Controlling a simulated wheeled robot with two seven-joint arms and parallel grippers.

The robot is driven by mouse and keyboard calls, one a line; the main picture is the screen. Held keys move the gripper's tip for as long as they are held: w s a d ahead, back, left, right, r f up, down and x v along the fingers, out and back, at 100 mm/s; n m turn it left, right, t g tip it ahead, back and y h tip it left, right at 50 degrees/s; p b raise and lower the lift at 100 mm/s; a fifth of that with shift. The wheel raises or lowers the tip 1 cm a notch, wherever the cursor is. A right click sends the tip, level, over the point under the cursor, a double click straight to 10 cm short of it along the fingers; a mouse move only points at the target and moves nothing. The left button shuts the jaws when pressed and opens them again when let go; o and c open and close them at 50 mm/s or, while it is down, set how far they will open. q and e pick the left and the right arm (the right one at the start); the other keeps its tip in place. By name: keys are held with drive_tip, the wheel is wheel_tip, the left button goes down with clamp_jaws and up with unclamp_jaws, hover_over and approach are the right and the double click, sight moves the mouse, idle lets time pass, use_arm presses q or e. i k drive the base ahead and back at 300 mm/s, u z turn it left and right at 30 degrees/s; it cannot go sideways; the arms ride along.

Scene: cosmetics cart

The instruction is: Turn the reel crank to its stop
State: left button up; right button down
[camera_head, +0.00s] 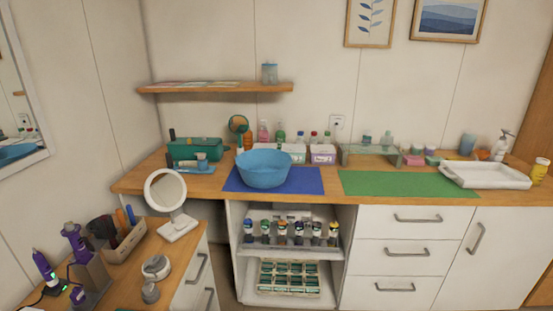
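I cannot make out a reel crank with certainty. A round grey-white item (156,267) lies on the left wooden counter, with a smaller grey round item (150,293) just in front of it. Both are too small to show whether either has a crank. Neither of my grippers is in view.
On the left counter stand a round mirror (166,190), a beige bin (124,243) and purple devices (80,243). The back counter holds a blue basin (264,169) on a blue mat, a clear green mat (408,184) and a white tray (486,175). Open shelves sit below.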

sight(159, 264)
drive_tip(key=k, duration=1.2)
drive_tip(key=z, duration=0.35)
drive_tip(key=i, duration=0.75)
drive_tip(key=u, duration=0.35)
